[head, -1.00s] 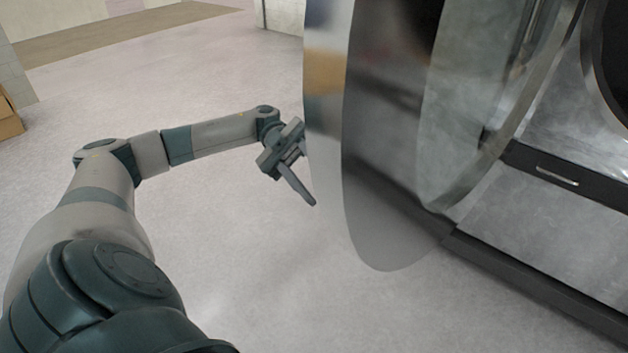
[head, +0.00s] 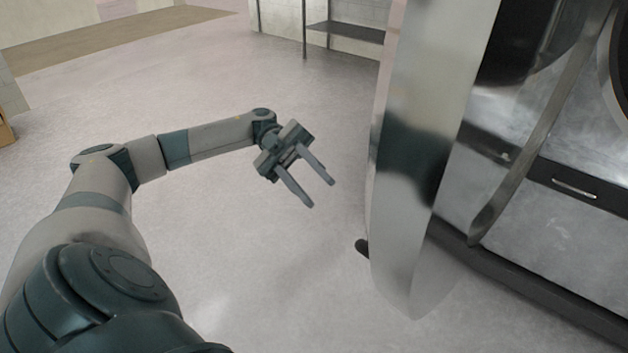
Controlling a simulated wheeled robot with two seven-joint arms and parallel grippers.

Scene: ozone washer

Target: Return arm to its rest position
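My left gripper (head: 322,194) hangs at the end of the outstretched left arm, over the bare floor. Its two fingers are apart with nothing between them. The round washer door (head: 417,150) stands swung open to the right of the gripper, with a clear gap between them. The washer (head: 567,230) has a grey metal front and fills the right side. My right gripper is not in view.
Bare grey floor (head: 240,270) lies around and below the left arm. A shelf (head: 345,32) stands at the back. A dark knob-like part (head: 362,247) shows at the door's left edge. A brown box edge (head: 5,131) shows at the far left.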

